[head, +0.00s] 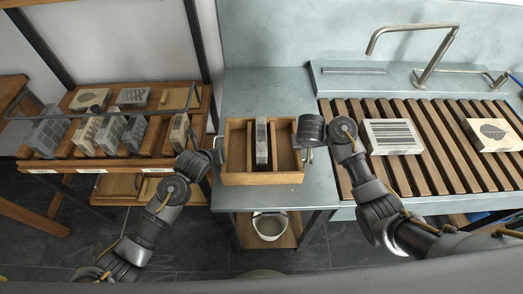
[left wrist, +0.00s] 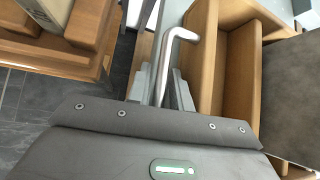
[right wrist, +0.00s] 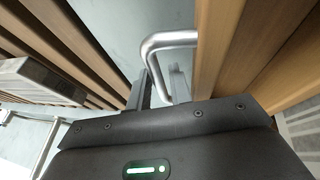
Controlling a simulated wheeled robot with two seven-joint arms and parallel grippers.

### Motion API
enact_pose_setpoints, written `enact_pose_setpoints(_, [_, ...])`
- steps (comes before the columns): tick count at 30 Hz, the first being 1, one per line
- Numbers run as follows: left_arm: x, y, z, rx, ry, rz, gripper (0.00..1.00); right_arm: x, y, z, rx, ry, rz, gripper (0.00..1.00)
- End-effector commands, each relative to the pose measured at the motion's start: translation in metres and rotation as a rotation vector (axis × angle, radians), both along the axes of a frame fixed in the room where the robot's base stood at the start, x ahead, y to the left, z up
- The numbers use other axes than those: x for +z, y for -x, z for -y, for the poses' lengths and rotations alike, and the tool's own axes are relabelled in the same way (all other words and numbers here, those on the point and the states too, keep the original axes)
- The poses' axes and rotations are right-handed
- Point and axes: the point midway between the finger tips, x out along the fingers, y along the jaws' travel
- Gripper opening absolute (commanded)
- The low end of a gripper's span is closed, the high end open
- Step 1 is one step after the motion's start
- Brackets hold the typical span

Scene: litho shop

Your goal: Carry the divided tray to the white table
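The divided tray (head: 262,179) is an open wooden box with upright dividers. It stands on the grey-blue metal worktop, with a grey block (head: 261,143) upright in its middle compartment. A bent metal handle sticks out at each end. My left gripper (head: 217,153) is at the tray's left end; in the left wrist view its fingers close around the left handle (left wrist: 183,35). My right gripper (head: 307,152) is at the right end; in the right wrist view its fingers close around the right handle (right wrist: 170,38). I see no white table.
A wooden rack (head: 60,163) with several stone blocks stands at the left. A slatted wooden drainboard (head: 440,165) with two printed blocks and a tap (head: 440,62) is at the right. A pail (head: 270,226) sits on the shelf below. The worktop behind the tray is clear.

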Motion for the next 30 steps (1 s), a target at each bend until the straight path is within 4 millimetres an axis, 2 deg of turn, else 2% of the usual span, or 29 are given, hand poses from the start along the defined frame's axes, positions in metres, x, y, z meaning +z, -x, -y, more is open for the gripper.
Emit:
enact_pose_setpoints(2, [0.0002,0.0,0.0001,0.0,0.0,0.0,0.2,0.0002,0.0,-0.0002,0.0,0.0,0.0,0.2])
enact_pose_setpoints(6, [0.0001,0.0002,0.0,0.0,0.0,0.0,0.02,0.0002,0.0,-0.0004,0.0,0.0,0.0,0.01])
enact_pose_setpoints(7, [0.0001,0.0001,0.0,0.0,0.0,0.0,0.0,0.0002,0.0,-0.0004,0.0,-0.001,0.0,0.0])
enact_pose_setpoints(30, [-0.0003,0.0005,-0.0004,0.001,-0.001,-0.001,0.0,0.0006,-0.0001,-0.0002,0.0,0.0,0.001,0.0])
